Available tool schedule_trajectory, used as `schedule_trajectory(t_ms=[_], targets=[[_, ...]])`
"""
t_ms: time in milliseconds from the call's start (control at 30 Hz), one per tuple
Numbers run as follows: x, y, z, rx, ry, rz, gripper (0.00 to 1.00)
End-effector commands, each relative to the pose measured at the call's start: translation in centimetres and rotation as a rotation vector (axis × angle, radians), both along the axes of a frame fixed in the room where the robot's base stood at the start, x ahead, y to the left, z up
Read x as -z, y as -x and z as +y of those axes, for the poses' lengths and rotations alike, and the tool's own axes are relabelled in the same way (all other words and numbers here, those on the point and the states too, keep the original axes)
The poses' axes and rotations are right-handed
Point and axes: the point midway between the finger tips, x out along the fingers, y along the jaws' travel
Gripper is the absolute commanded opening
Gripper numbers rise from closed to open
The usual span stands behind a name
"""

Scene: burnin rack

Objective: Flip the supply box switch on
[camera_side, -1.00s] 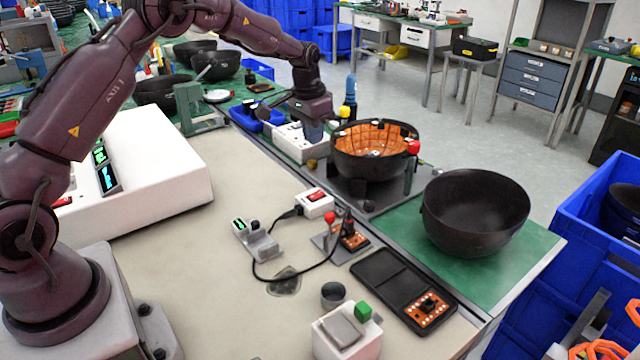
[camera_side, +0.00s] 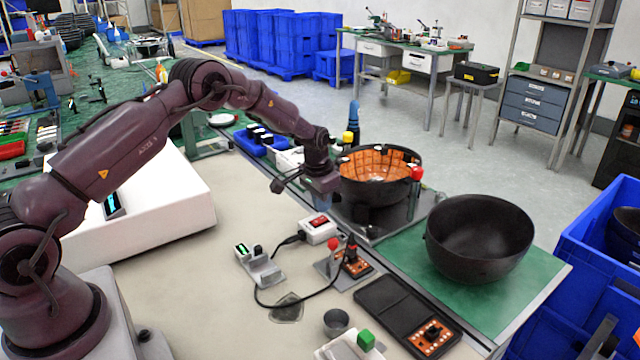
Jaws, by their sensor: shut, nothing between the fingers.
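The supply box is most likely the small white box (camera_side: 318,230) on the beige bench top, with a black cable plugged into its left side. A red switch (camera_side: 320,221) sits on its top; its on or off position is too small to tell. My gripper (camera_side: 325,190) points down above and slightly behind the box in the side view, apart from it. The gripper is shut and holds nothing. Its fingertips are small and partly lost against the dark fixture behind.
A black bowl with an orange lining (camera_side: 375,172) stands in a fixture behind my gripper. An empty black bowl (camera_side: 478,238) sits on the green mat to the right. A grey display unit (camera_side: 262,268), a red-knobbed lever (camera_side: 334,244) and a looped cable lie near the box.

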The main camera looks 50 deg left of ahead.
Motion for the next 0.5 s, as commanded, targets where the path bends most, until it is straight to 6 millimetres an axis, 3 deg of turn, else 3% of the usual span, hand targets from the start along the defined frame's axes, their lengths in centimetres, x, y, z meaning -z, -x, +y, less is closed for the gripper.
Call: schedule_trajectory(t_ms=[200, 500], targets=[[2.0, -0.3, 0.0, 0.0, 0.0, 0.0, 0.0], [2.2, -0.3, 0.0, 0.0, -0.001, 0.0, 0.0]])
